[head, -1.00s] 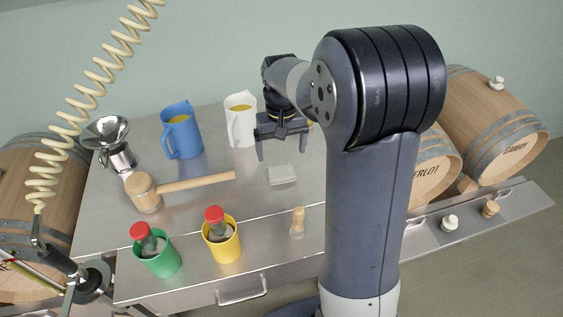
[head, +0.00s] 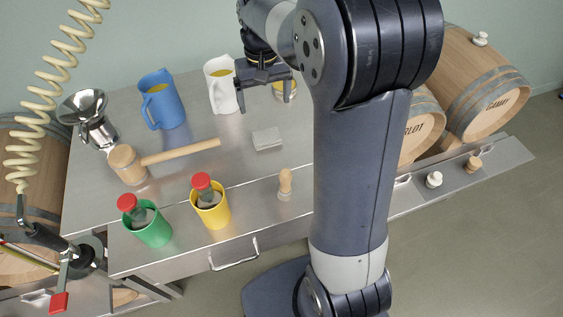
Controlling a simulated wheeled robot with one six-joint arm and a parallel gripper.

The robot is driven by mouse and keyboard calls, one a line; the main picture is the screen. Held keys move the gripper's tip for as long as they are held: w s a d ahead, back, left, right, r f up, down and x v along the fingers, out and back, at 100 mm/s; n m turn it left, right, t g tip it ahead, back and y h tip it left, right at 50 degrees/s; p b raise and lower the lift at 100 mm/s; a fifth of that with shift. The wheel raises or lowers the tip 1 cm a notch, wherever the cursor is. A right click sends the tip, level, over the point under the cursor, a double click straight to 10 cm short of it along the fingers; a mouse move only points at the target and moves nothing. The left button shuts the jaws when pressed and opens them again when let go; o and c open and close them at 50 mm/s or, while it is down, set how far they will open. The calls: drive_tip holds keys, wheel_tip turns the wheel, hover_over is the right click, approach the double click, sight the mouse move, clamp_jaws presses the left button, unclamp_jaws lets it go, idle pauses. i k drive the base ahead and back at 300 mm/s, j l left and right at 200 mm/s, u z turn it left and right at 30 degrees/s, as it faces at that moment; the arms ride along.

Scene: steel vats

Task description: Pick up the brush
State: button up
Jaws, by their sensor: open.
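A small upright object with a light wooden handle and a paler base (head: 285,184) stands near the front of the steel table; it looks like the brush, though its bristles are too small to make out. My gripper (head: 266,98) is open and empty, pointing down above the back of the table. It is apart from the brush, which stands well in front of it and slightly to the right. A flat grey block (head: 267,138) lies between the two in the picture.
A white jug (head: 221,88) is close left of my gripper, with a blue jug (head: 162,105) beyond. A yellow-labelled can (head: 285,91) is partly hidden.

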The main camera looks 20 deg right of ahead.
sight(285, 192)
drive_tip(key=u, duration=2.2)
drive_tip(key=z, duration=2.1)
drive_tip(key=l+u, duration=0.35)
drive_tip(key=k+l+u, duration=0.2)
drive_tip(key=l+u, duration=0.2)
drive_tip(key=k+l+u, duration=0.15)
drive_tip(key=l+u, duration=0.2)
